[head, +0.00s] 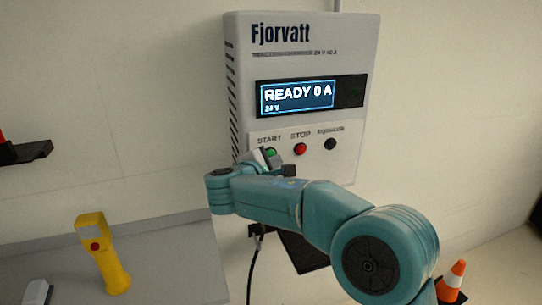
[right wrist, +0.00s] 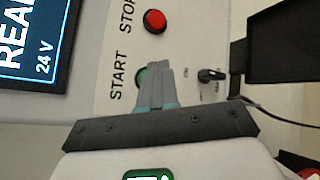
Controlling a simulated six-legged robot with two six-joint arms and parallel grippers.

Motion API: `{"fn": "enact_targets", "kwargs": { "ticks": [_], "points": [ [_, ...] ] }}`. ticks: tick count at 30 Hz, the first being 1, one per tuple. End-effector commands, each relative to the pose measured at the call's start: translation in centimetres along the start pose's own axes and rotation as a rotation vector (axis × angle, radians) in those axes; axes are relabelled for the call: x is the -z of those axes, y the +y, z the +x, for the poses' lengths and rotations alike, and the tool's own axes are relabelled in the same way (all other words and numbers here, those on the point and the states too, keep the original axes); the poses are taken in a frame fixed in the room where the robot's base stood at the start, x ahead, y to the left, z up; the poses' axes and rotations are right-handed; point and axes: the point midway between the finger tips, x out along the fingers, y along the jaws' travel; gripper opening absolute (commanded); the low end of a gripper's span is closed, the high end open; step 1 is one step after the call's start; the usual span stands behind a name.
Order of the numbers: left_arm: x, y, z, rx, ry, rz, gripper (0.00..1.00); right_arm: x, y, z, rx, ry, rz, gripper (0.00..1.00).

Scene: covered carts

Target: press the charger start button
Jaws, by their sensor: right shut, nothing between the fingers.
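The charger (head: 300,70) is a pale grey wall box marked Fjorvatt. Its lit display (head: 297,97) reads READY 0 A, 24 V. The green start button (head: 271,152) sits under the label START, with the red stop button (head: 300,148) to its right. My right gripper (head: 268,159) is shut and empty, its fingers in front of the start button. In the right wrist view the fingertips (right wrist: 154,68) partly cover the green button (right wrist: 140,78). I cannot tell whether they touch it. My left gripper is not in view.
A black knob (head: 330,144) is right of the stop button. A yellow handheld device (head: 113,268) with a red button stands on a grey surface (head: 170,262) at lower left. A black cable (head: 253,270) hangs below the charger. An orange cone (head: 453,280) stands at lower right.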

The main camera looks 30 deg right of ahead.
Motion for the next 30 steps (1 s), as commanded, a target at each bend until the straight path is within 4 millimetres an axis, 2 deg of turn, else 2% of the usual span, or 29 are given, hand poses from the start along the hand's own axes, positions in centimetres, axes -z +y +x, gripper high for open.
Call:
{"fn": "enact_targets", "kwargs": {
  "ticks": [30],
  "points": [
    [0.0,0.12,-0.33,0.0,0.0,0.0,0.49,0.42,0.44,0.56,0.0,0.0,0.0,0.0]
  ]
}}
